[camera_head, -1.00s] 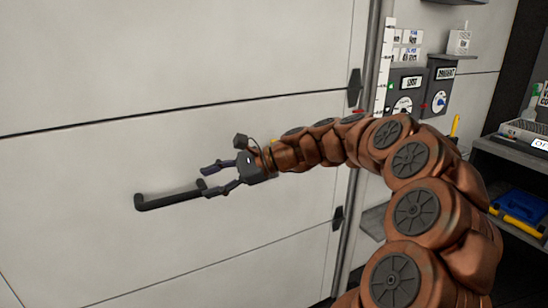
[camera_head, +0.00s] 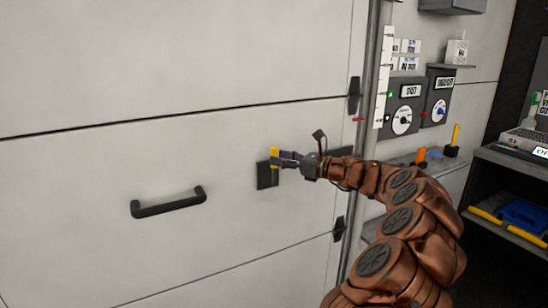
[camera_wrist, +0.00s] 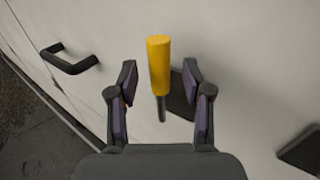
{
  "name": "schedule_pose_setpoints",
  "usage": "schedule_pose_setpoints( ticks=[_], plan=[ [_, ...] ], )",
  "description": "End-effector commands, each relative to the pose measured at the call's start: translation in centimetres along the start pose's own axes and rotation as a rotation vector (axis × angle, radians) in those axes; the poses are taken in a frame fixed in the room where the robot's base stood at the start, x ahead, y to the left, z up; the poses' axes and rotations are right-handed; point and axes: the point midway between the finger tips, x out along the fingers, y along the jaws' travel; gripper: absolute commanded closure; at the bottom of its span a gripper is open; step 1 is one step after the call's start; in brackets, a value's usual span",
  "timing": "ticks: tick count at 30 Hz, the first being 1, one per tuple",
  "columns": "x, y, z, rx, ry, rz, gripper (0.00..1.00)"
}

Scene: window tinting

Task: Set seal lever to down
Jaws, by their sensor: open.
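The seal lever (camera_head: 274,154) has a yellow grip and a dark plate (camera_head: 266,176) on the pale door panel. In the wrist view its yellow grip (camera_wrist: 158,56) stands on a dark stem between my two fingers, with gaps on both sides. My gripper (camera_head: 282,158) is at the lever's grip, coming from the right. Its open fingers (camera_wrist: 160,80) show in the wrist view. In the head view the fingers partly overlap the lever, so contact cannot be told there.
A black door handle (camera_head: 168,203) lies left of the lever. Dark hinges (camera_head: 353,92) and a vertical pipe (camera_head: 365,100) stand to the right. Dial boxes (camera_head: 404,108) hang beyond, with a shelf unit (camera_head: 520,180) at far right. The panel around the handle is clear.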

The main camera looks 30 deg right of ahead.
Motion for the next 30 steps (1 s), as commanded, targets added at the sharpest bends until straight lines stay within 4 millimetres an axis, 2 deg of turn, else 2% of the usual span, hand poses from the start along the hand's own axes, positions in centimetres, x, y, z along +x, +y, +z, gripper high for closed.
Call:
schedule_pose_setpoints(
  ticks=[3,7,17,30],
  plan=[
    [1.5,0.1,0.0,-0.001,0.000,0.002,0.50],
    [2.5,0.1,0.1,-0.002,-0.001,0.003,0.50],
    [2.8,0.1,0.1,-0.002,-0.001,0.002,0.50],
    [2.8,0.1,0.1,-0.002,-0.001,0.002,0.94]
  ],
)
